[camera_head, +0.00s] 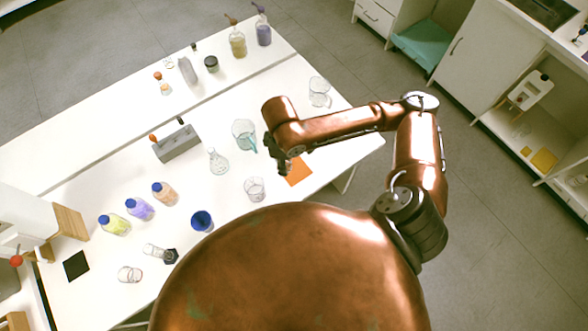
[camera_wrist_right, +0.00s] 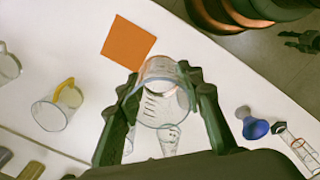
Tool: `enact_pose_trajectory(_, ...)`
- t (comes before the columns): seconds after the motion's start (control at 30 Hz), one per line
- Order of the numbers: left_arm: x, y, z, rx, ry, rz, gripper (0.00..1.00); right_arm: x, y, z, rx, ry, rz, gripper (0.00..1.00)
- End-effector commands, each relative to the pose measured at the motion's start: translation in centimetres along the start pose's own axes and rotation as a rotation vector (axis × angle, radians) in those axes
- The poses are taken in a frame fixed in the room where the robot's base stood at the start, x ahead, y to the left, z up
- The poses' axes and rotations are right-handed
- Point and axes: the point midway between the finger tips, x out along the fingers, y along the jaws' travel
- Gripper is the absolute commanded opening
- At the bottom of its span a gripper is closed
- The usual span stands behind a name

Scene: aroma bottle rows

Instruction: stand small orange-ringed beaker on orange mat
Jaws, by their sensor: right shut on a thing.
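My right gripper (camera_head: 282,164) is over the table's right part, beside the orange mat (camera_head: 298,171). In the right wrist view its fingers (camera_wrist_right: 160,100) are shut on a clear graduated beaker (camera_wrist_right: 158,108). My left gripper is not in view.
A clear beaker (camera_head: 255,188) stands just left of the mat. Another glass (camera_head: 319,91) stands farther back. The table's edge lies right of the mat.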

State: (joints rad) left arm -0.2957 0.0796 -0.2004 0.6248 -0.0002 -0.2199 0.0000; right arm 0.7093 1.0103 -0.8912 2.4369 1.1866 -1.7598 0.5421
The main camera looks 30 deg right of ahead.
Motion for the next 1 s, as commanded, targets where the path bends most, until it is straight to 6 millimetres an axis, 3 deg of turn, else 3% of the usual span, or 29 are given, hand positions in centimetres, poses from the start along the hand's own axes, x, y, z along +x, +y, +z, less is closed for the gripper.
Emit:
enact_pose_trajectory(0.4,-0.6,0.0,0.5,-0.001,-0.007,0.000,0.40,4.6,-4.0,1.8,-0.834,0.008,-0.005,0.10)
enact_pose_trajectory(0.7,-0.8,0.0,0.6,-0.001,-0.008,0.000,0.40,6.0,-5.5,2.4,-1.143,0.018,-0.004,0.10)
enact_pose_trajectory(0.83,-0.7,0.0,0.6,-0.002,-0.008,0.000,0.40,6.7,-4.4,2.5,-1.166,0.018,-0.003,0.10)
enact_pose_trajectory(1.0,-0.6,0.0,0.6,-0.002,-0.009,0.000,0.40,8.3,-0.8,2.3,-1.163,0.016,-0.002,0.10)
